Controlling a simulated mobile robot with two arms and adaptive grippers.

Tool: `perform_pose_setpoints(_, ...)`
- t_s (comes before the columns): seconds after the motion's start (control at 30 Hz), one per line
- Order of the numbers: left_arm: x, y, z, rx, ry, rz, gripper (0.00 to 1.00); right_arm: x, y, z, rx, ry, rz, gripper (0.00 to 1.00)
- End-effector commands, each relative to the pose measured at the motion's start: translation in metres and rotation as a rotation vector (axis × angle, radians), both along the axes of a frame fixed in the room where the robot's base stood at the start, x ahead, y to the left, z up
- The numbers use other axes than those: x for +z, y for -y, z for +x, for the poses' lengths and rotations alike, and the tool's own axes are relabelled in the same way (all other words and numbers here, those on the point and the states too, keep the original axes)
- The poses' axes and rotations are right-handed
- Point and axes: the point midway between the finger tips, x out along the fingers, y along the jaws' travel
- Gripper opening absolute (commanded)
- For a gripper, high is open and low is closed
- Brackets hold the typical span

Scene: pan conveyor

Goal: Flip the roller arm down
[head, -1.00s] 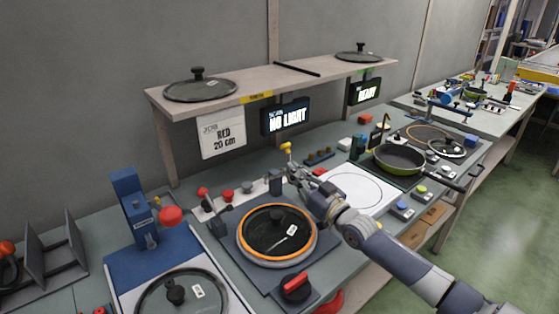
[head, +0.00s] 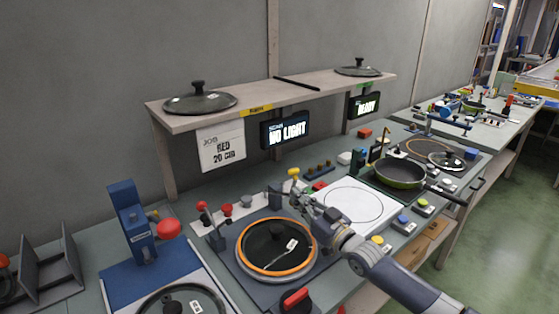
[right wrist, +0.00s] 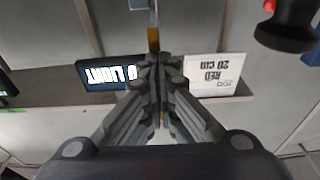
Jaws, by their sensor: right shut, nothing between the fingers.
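The roller arm appears to be the short arm with a yellow end (head: 293,172) behind the orange-rimmed pan station (head: 312,262) in the head view, beside a dark post (head: 275,195). It stands raised, its lower part hidden by my right gripper. My right gripper (head: 299,197) is shut and empty, close to the yellow end; contact cannot be told. In the right wrist view its closed fingers (right wrist: 155,62) point at a narrow orange-yellow strip (right wrist: 154,38), which I cannot identify surely. My left gripper is not in view.
A dark lever with a red knob (head: 202,206) stands left of the pan station, and a red-handled knob (head: 296,299) in front. A white plate (head: 355,203) and a green pan (head: 401,172) are to the right. A shelf (head: 300,95) overhangs the back.

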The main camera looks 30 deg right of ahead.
Motion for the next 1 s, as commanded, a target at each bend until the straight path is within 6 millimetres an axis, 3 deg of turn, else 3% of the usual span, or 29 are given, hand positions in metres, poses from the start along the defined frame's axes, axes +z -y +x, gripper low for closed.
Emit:
perform_pose_setpoints(0.27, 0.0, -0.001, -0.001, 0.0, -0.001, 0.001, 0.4, -0.002, 0.0, -0.008, 0.0, -0.001, 0.001, 0.0)
perform_pose_setpoints(1.0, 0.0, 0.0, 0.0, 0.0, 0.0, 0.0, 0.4, -0.018, 0.008, -0.109, 0.0, -0.002, 0.001, 0.0)
